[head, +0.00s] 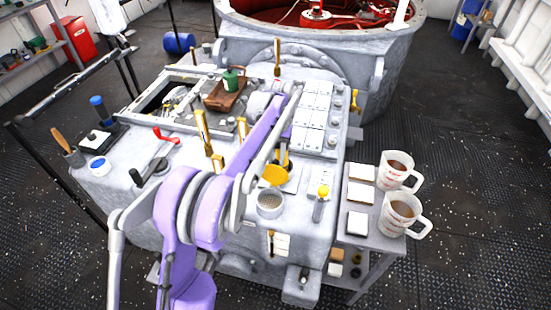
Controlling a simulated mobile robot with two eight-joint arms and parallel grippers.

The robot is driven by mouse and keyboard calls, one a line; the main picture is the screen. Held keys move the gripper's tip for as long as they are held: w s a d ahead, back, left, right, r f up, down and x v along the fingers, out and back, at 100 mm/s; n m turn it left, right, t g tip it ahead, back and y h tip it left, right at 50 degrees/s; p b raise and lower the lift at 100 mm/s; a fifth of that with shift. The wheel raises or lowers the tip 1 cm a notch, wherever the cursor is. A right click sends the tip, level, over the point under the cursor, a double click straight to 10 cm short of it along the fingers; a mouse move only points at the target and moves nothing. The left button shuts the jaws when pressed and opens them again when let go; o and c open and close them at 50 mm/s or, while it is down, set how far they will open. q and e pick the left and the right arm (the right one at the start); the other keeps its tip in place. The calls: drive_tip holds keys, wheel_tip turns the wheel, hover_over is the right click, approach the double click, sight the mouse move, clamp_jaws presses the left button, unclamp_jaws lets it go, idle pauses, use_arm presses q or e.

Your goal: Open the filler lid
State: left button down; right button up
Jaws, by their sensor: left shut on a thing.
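The round yellow filler lid (274,176) is raised and tilted behind the light grey round filler neck (269,205) on the machine's top. The neck's mesh-like top shows uncovered. My left arm reaches in from the bottom and over the machine. Its gripper (284,167) is small and partly hidden behind the forearm; it is shut at the lid's upper right edge. The exact grip of the fingers is too small to see. My right gripper is not in view.
A yellow-topped plunger (322,192) stands right of the neck. Brass levers (201,125) and a red-handled crank (163,135) stand to the left. A brown tray (226,98) lies further back.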

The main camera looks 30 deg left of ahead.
use_arm(q)
drive_tip(key=shift+w+f, duration=0.2)
drive_tip(key=shift+f, duration=0.05)
drive_tip(key=c, duration=1.1)
unclamp_jaws()
drive_tip(key=o, duration=0.4)
drive_tip(key=shift+w, duration=0.1)
drive_tip(key=r, duration=0.3)
drive_tip(key=r+p, duration=0.1)
drive_tip(key=r, duration=0.3)
drive_tip(key=w+r, duration=0.1)
drive_tip(key=r, duration=0.2)
drive_tip(key=shift+a+r, duration=0.15)
drive_tip(key=shift+r, duration=0.25)
